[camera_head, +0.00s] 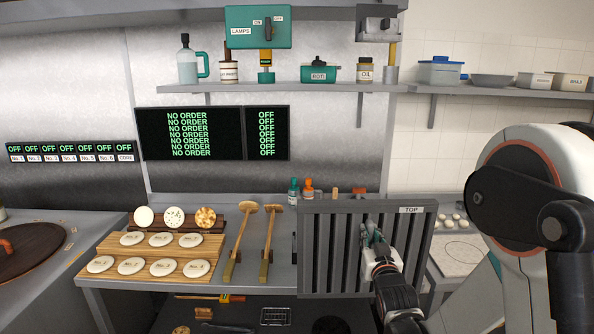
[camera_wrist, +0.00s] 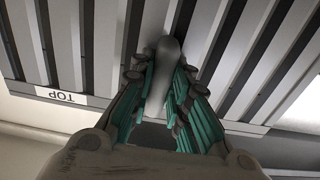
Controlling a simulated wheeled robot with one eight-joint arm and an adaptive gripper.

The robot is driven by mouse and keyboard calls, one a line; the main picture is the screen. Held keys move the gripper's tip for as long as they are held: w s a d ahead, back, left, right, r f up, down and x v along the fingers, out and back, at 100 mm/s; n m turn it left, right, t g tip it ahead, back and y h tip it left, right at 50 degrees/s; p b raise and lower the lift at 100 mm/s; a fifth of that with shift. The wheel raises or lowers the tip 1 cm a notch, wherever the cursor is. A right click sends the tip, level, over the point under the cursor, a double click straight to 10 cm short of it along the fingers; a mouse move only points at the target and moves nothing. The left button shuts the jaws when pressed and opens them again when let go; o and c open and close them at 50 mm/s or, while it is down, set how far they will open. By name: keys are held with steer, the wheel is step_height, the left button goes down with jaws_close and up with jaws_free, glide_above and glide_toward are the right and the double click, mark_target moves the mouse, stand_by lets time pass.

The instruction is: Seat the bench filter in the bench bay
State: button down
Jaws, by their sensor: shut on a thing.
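The bench filter (camera_head: 330,245) is a dark grey slatted panel with a TOP label at its upper right edge. It stands roughly upright in front of the bench. I cannot make out the bench bay; the filter and my arm cover much of that part of the bench.
A wooden board (camera_head: 190,255) with several dough discs is left on the bench. Two wooden-handled tools (camera_head: 269,245) lie just left of the filter. Small bottles (camera_head: 308,190) stand behind its upper edge. A shelf (camera_head: 300,87) with containers runs above. A pale worktop (camera_head: 462,255) is at right.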

steer(key=shift+f+b, duration=2.35)
steer(key=shift+f, duration=0.3)
